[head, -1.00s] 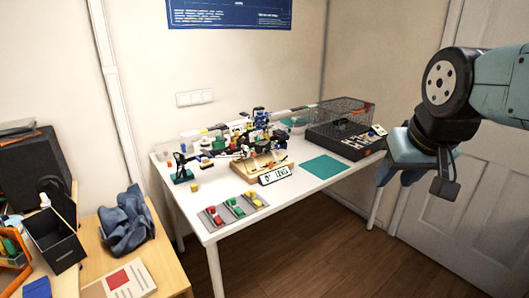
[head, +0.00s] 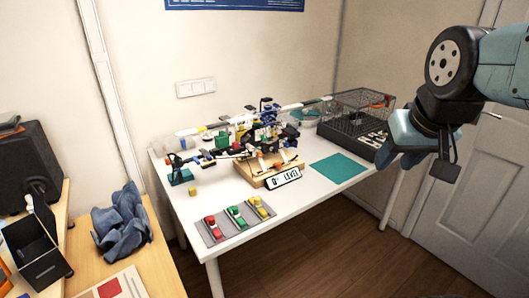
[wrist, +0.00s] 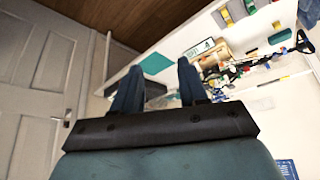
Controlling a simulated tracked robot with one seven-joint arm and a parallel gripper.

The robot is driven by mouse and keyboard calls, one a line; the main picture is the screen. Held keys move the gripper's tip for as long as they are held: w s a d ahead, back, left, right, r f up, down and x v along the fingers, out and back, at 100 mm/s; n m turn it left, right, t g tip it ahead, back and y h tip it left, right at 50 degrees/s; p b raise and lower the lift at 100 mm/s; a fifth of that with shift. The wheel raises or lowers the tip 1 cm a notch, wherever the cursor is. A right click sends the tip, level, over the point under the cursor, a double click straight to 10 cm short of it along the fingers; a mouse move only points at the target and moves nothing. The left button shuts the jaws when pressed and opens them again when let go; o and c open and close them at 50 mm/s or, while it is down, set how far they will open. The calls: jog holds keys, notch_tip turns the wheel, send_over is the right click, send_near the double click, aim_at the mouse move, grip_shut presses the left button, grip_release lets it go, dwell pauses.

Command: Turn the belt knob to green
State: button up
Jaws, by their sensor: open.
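My gripper (head: 402,155) hangs in the air at the right of the head view, in front of the door and off the table's right end. In the wrist view its two dark fingers (wrist: 158,75) are apart with nothing between them. A colourful brick machine (head: 255,135) stands on the white table (head: 240,260). A black box with a wire cage (head: 355,118) stands at the table's back right, with small pale parts on its front panel. I cannot make out which part is the belt knob or its setting.
A teal mat (head: 338,168) lies in front of the black box. A "0° LEVEL" sign (head: 284,178) stands before the machine. A grey tray (head: 215,234) holds red, green and yellow pieces. A wooden desk (head: 160,275) stands at left. The floor in front is clear.

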aim_at(261, 155)
jog(key=shift+o, duration=0.7)
jog(key=shift+w, duration=0.15)
jog(key=w+a+f+n+t, duration=0.1)
jog(key=w+a+f+t, duration=0.15)
jog(key=w, duration=0.65)
jog(key=w+a+f+n+t+y, duration=0.1)
jog(key=w+f+n, duration=0.15)
jog(key=w, duration=0.75)
jog(key=w+a+f+n+t, duration=0.15)
jog(key=w+f, duration=0.25)
jog(key=w, duration=0.5)
jog(key=w+a+f+n+t+y, duration=0.25)
jog(key=a+f+y, duration=0.3)
jog(key=f, duration=0.35)
jog(key=w+a+f+n+t+y, duration=0.15)
jog(key=w+a+f+y, duration=0.25)
jog(key=a+f, duration=0.45)
jog(key=x, duration=0.4)
jog(key=d+x, duration=0.1)
jog(key=x, duration=0.3)
jog(key=w+f+x, duration=0.1)
jog(key=x, duration=0.3)
jog(key=shift+w, duration=0.15)
